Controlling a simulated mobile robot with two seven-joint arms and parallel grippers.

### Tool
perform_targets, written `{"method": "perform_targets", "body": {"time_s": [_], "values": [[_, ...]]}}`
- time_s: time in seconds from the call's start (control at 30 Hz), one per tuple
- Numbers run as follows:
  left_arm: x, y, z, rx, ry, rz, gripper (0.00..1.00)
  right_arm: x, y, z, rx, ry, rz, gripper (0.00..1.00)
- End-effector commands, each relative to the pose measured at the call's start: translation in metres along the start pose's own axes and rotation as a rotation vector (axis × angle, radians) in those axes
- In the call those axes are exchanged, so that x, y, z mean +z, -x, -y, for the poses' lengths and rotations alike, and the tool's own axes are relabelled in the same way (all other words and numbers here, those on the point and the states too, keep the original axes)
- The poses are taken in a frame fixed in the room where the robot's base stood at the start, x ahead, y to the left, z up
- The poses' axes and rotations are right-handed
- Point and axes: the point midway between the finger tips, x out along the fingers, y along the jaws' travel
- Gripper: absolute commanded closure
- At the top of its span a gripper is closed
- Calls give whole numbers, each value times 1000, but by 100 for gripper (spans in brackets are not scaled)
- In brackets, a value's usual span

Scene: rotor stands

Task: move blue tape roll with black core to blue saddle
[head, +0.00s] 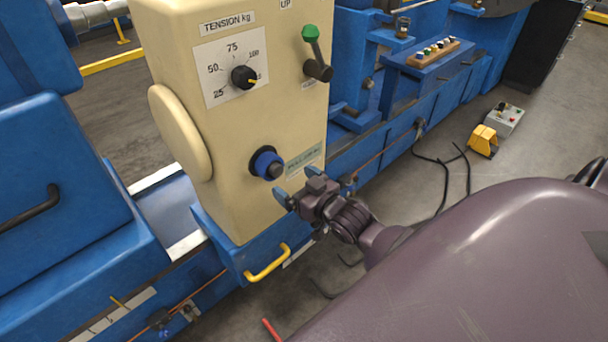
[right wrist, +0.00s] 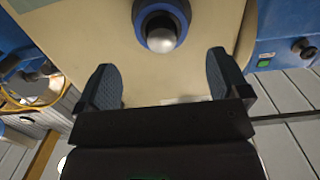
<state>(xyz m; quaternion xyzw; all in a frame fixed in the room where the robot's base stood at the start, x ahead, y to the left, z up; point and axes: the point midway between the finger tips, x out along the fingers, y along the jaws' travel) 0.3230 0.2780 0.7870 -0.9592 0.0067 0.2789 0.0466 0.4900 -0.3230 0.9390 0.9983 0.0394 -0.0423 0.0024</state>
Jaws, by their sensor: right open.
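The blue tape roll with black core (head: 265,161) sits on a grey-ended peg on the front of the cream cabinet. In the right wrist view the roll (right wrist: 146,34) is at the top, just beyond the fingertips and between their lines. My right gripper (head: 294,184) is open and empty, close to the roll at its lower right, with a gap between them. Its two blue-grey fingers (right wrist: 160,77) show spread apart in the right wrist view. I cannot tell which of the blue machine parts is the blue saddle. My left gripper is out of view.
The cream cabinet (head: 235,120) has a tension dial (head: 243,77) and a green-knobbed lever (head: 312,45) above the roll. A yellow handle (head: 268,265) juts out below. Blue machine frame runs behind. A yellow pedal (head: 483,140) and black cables lie on the floor at right.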

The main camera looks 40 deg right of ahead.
Motion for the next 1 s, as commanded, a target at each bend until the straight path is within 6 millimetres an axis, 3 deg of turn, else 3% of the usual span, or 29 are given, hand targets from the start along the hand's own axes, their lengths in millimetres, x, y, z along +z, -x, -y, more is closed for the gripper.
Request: {"method": "perform_targets", "body": {"time_s": [0.27, 0.6, 1.0], "values": [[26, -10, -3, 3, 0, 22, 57, 5, -34, 0, 0, -1, 3, 6], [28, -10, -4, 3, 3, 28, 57, 1, -71, 0, 0, -1, 1, 6], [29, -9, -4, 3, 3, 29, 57, 1, -84, 0, 0, -1, 2, 6]]}}
